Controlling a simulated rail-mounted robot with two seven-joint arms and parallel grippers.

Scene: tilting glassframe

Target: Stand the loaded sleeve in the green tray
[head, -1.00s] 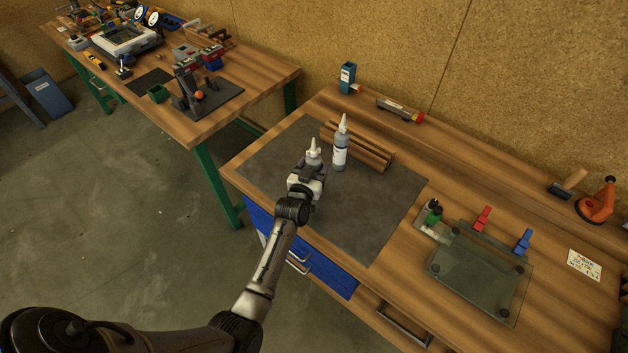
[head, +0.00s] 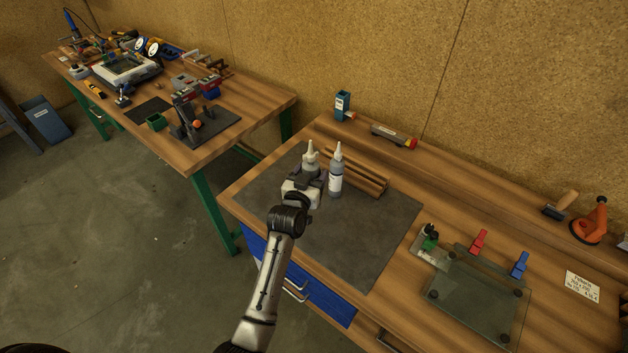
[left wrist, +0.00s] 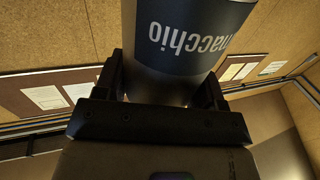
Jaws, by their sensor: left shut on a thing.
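My left gripper (head: 301,188) is shut on a white-tipped bottle (head: 310,162) and holds it upright over the back left of the dark mat. In the left wrist view the bottle (left wrist: 188,40) has a dark label ending in "nacchio" and sits between the two fingers. A second, similar bottle (head: 335,178) stands just right of the gripper. I cannot make out a sleeve for certain. My right gripper is not in view.
Wooden strips (head: 358,175) lie behind the bottles. A blue holder (head: 342,106) stands at the bench's back. A glass plate (head: 475,295) with red and blue clamps lies to the right. The front of the mat (head: 350,245) is clear. A gap separates the two tables.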

